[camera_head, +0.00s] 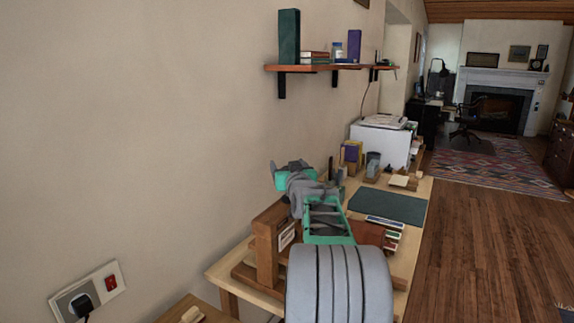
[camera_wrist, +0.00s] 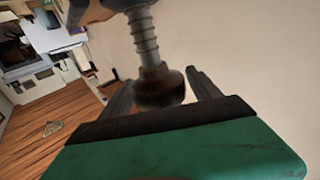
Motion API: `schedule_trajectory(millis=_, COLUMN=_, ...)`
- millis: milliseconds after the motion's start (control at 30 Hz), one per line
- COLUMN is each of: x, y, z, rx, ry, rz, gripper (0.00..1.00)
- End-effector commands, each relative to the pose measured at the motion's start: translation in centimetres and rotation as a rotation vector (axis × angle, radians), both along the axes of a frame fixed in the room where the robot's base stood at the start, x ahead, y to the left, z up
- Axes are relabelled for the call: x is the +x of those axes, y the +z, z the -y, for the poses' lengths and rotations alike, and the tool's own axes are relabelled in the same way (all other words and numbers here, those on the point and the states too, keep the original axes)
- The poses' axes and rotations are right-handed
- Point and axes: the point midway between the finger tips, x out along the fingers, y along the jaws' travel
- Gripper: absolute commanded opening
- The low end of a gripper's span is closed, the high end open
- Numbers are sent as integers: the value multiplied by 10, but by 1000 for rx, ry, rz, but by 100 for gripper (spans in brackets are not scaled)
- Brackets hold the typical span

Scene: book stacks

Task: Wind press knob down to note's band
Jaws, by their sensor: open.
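In the wrist view, a dark brown round press knob (camera_wrist: 160,88) sits at the lower end of a grey threaded screw (camera_wrist: 146,38). My gripper (camera_wrist: 160,78) is open, with one dark finger on each side of the knob; I cannot tell whether either finger touches it. In the head view, the wooden press (camera_head: 267,252) stands on the table, with my arm in front of part of it. A small white card (camera_head: 287,236), perhaps the note, is on the press; its markings are too small to read. The knob is hidden in the head view.
The table (camera_head: 233,268) runs along the wall. A dark green mat (camera_head: 388,206), books (camera_head: 383,222) and a white printer (camera_head: 381,143) lie beyond my arm. A wall shelf (camera_head: 325,67) with books and a jar hangs above. Open wooden floor is to the right.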

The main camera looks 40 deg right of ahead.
Motion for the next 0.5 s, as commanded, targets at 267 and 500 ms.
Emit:
schedule_trajectory(millis=267, x=2, y=0, z=0, rx=0, ry=2, rz=0, gripper=70)
schedule_trajectory(millis=500, x=2, y=0, z=-1, rx=0, ry=2, rz=0, gripper=50)
